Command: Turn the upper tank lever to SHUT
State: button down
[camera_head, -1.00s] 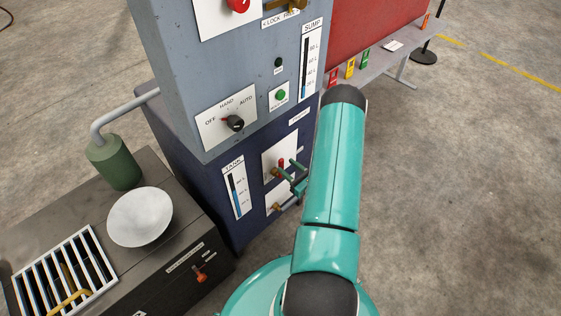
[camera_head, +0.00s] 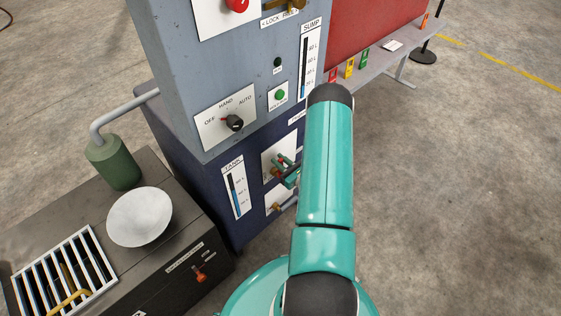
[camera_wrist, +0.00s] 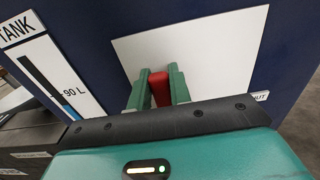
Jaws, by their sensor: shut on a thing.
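The upper tank lever has a red handle (camera_wrist: 160,88), seen in the wrist view between the two green fingers of my gripper (camera_wrist: 160,80). The gripper is shut on this handle in front of a white plate (camera_wrist: 210,45). In the head view my gripper (camera_head: 286,170) is at the upper white plate (camera_head: 268,167) on the dark blue tank cabinet. The lever's pivot is mostly hidden there. A label ending in "UT" (camera_wrist: 260,96) shows at the plate's right edge in the wrist view.
A lower plate with a brass-coloured lever (camera_head: 277,207) sits just below. The TANK gauge (camera_head: 234,187) is to the left. The grey cabinet above carries a selector knob (camera_head: 235,123) and a green button (camera_head: 280,95). Open floor (camera_head: 450,200) lies to the right.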

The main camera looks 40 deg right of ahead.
jog(key=shift+d, duration=0.1)
jog(key=shift+d+f+m, duration=0.1)
jog(key=shift+d+m, duration=1.05)
jog(key=shift+m, duration=0.25)
jog(key=shift+d+f+m, duration=0.25)
jog(key=shift+d+m, duration=0.5)
jog(key=shift+m, duration=0.15)
jog(key=d+f+m, duration=0.1)
jog(key=d+m, duration=0.1)
jog(key=shift+f+m, duration=0.1)
jog(key=shift+m, duration=0.2)
jog(key=d+m, duration=0.1)
jog(key=f+m, duration=0.1)
jog(key=shift+d+f+m, duration=0.3)
jog(key=shift+d+m, duration=0.05)
jog(key=shift+m, duration=0.05)
jog(key=f+m, duration=0.1)
jog(key=d+f+m, duration=0.1)
jog(key=m, duration=0.1)
jog(key=f+m, duration=0.1)
jog(key=shift+w+d+f, duration=0.1)
jog(key=shift+d+f, duration=0.05)
jog(key=shift+d, duration=0.25)
jog(key=f+m, duration=0.2)
jog(key=m, duration=0.1)
jog(key=shift+d+f, duration=0.15)
jog(key=shift+d, duration=0.1)
jog(key=shift+f+m, duration=0.45)
jog(key=shift+m, duration=0.15)
